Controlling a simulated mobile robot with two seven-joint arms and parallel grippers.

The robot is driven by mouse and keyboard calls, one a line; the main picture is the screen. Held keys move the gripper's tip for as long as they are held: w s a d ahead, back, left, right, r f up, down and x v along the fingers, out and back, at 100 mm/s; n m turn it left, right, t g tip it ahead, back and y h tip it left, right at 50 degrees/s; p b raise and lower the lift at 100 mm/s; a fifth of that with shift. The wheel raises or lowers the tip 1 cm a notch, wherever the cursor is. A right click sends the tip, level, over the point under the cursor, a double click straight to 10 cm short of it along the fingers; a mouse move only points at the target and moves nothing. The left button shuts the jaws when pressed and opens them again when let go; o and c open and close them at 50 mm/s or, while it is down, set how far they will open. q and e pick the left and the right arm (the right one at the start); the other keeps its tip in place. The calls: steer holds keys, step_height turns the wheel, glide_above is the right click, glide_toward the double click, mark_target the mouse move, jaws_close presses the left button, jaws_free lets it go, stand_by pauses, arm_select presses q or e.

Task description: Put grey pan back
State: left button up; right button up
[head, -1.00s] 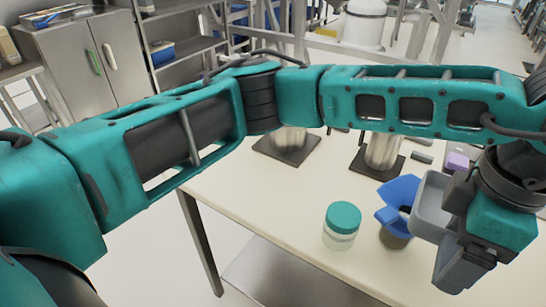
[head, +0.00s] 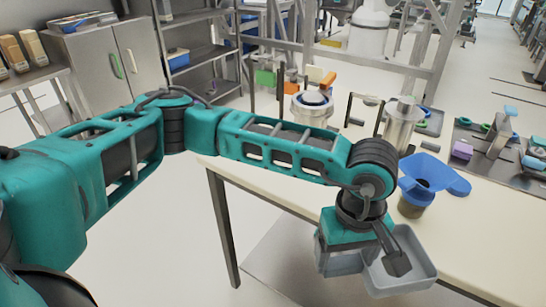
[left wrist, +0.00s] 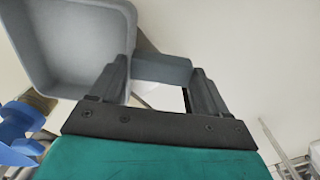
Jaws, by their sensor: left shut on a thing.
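The grey pan (head: 424,255) is a shallow, square-cornered open tray. It is at the lower right of the head view, in front of the table's top surface. My left gripper (head: 370,262) is shut on its grey grip, at the pan's left side. In the left wrist view the pan (left wrist: 75,45) fills the upper left. Its grip (left wrist: 161,69) lies between the two dark fingers of my left gripper (left wrist: 160,85). I cannot tell how high the pan is above the table. My right gripper is out of view.
A blue funnel (head: 425,172) sits on a dark cup (head: 412,207) behind the pan. The table front right is clear. Cabinets (head: 110,62) and shelves stand at the back left.

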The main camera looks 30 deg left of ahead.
arm_select(q)
steer(key=a+f+m, duration=0.8)
steer(key=a+f, duration=0.1)
steer(key=a, duration=0.1)
steer(key=shift+f, duration=0.15)
